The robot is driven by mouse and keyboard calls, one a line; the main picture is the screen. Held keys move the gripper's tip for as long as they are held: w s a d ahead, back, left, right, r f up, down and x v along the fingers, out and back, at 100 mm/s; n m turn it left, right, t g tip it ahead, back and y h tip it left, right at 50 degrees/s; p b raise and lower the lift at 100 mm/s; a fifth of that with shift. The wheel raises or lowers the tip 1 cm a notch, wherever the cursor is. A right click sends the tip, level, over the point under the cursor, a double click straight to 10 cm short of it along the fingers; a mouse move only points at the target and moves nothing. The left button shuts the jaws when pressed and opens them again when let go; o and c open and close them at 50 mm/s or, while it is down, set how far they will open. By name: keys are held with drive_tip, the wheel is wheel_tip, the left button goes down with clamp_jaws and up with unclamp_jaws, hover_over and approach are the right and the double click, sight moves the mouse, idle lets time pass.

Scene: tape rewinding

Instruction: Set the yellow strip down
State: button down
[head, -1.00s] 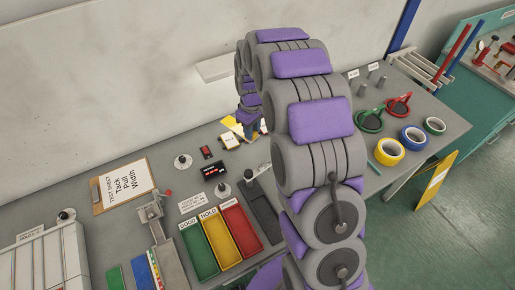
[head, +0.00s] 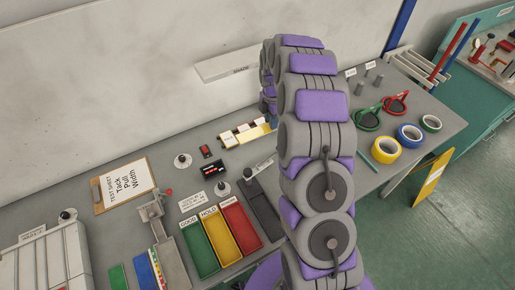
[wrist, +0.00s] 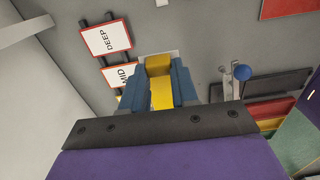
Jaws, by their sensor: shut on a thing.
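In the wrist view my gripper (wrist: 159,70) has its two blue fingers shut on the yellow strip (wrist: 161,94). The strip shows as a yellow piece between the fingers. In the head view the row of pale and yellow cards (head: 247,132) lies at the back of the bench, just left of my arm. My arm hides most of the gripper there. I cannot tell whether the strip touches the bench.
A SHADE ledge (head: 227,67) is on the wall above. Green, yellow and red trays (head: 201,250) sit in front. A blue-knobbed lever (wrist: 241,72) stands right of the gripper. Tape rolls (head: 386,150) lie at the right of the bench.

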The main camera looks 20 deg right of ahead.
wheel_tip(320, 180, down, 10)
drive_tip(key=shift+d+r+b, duration=0.1)
drive_tip(key=shift+b, duration=0.75)
drive_tip(key=c, duration=0.9)
unclamp_jaws()
drive_tip(key=shift+o, duration=0.2)
